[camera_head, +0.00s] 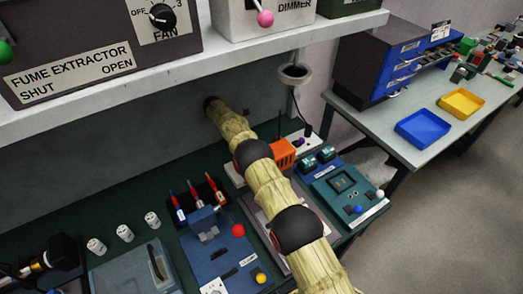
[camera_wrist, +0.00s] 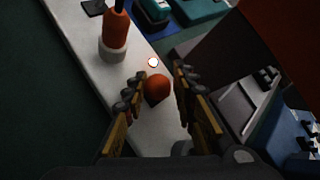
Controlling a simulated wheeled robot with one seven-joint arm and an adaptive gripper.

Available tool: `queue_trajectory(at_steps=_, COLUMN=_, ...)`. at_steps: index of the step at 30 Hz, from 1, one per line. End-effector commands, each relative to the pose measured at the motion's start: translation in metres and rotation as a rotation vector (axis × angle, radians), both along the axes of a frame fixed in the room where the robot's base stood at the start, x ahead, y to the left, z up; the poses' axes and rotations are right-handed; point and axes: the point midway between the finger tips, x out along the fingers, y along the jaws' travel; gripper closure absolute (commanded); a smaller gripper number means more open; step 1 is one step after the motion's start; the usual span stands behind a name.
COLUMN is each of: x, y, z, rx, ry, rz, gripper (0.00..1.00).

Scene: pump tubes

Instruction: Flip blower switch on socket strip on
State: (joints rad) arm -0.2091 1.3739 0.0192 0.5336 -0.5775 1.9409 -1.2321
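The socket strip is the long white bar (camera_wrist: 100,80) in the wrist view; part of it shows in the head view (camera_head: 306,138) at the back of the bench. On it is a rounded orange-red piece with a dark base (camera_wrist: 158,87), perhaps the blower switch; no label is readable. A small bright light with a red rim (camera_wrist: 153,62) is just beyond it. My gripper (camera_wrist: 160,75) is open, its fingers either side of the orange-red piece, with gaps visible. I cannot tell whether they touch it. My gripper is not visible in the head view.
An orange plug-like cylinder on a white base (camera_wrist: 115,40) stands on the strip, left of my fingers. An orange box (camera_head: 283,154) is beside my arm. A shelf (camera_head: 120,90) overhangs the bench. Blue device (camera_head: 215,250) and teal device (camera_head: 345,190) stand in front.

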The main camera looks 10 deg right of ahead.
Motion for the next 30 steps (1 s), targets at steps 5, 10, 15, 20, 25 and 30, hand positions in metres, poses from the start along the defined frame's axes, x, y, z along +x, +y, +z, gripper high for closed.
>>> queue_trajectory(at_steps=5, x=-0.0002, y=-0.0004, z=0.0003, rx=-0.001, ry=0.0, rz=-0.001, gripper=0.62)
queue_trajectory(at_steps=10, x=-0.0002, y=-0.0004, z=0.0003, rx=-0.001, ry=0.0, rz=-0.001, gripper=0.59)
queue_trajectory(at_steps=15, x=-0.0004, y=-0.0006, z=0.0008, rx=-0.001, ry=-0.001, rz=-0.001, gripper=0.59)
queue_trajectory(at_steps=20, x=-0.0013, y=-0.001, z=0.0033, rx=0.005, ry=-0.019, rz=-0.001, gripper=0.59)
queue_trajectory(at_steps=25, x=-0.0039, y=-0.0016, z=0.0062, rx=0.021, ry=-0.067, rz=-0.001, gripper=0.59)
queue_trajectory(at_steps=30, x=-0.0064, y=-0.0026, z=0.0066, rx=0.041, ry=-0.129, rz=0.001, gripper=0.59)
